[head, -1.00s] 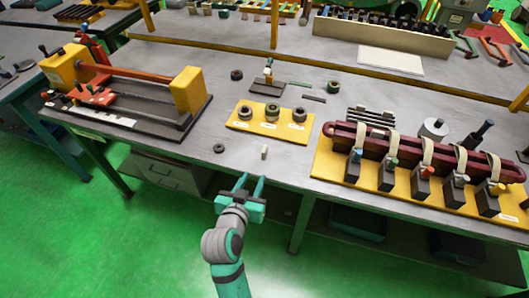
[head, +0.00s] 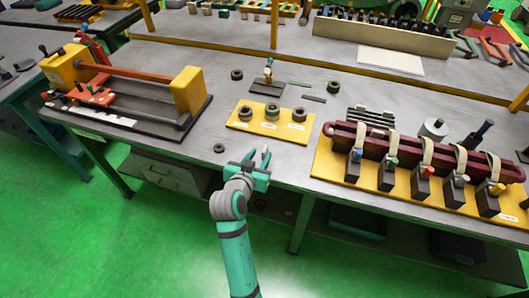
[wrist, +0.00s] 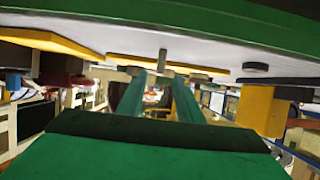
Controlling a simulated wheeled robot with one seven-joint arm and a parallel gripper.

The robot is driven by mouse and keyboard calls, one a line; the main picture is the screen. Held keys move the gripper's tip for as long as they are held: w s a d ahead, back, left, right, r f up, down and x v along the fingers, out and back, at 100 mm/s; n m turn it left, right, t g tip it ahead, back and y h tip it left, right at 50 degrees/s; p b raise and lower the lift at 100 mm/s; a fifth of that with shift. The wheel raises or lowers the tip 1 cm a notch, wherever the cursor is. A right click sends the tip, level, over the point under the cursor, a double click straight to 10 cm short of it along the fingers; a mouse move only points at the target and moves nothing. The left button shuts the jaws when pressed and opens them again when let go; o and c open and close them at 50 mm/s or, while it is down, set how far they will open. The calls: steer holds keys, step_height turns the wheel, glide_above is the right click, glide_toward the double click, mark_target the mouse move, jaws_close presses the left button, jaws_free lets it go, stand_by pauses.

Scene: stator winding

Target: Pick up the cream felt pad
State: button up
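The cream felt pad (head: 265,150) is a small pale upright piece near the front edge of the grey workbench, partly hidden by my gripper in the head view. My gripper (head: 259,154) is low at the bench's front edge, its two teal fingers pointing toward the pad. In the wrist view, which looks upside down, the fingers (wrist: 160,82) are apart with nothing between them. The pad (wrist: 162,58) shows just past the fingertips, between them. I cannot tell whether a finger touches it.
A dark ring (head: 219,148) lies left of the gripper. A yellow board (head: 240,125) with three rings is behind the pad. A yellow fixture base (head: 335,170) with a maroon bar stands right. A red and yellow winding device (head: 185,90) stands left.

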mark_target(265, 152)
steer(key=shift+x, duration=1.45)
steer(key=shift+c, duration=0.4)
jaws_close()
steer(key=shift+r, duration=0.2)
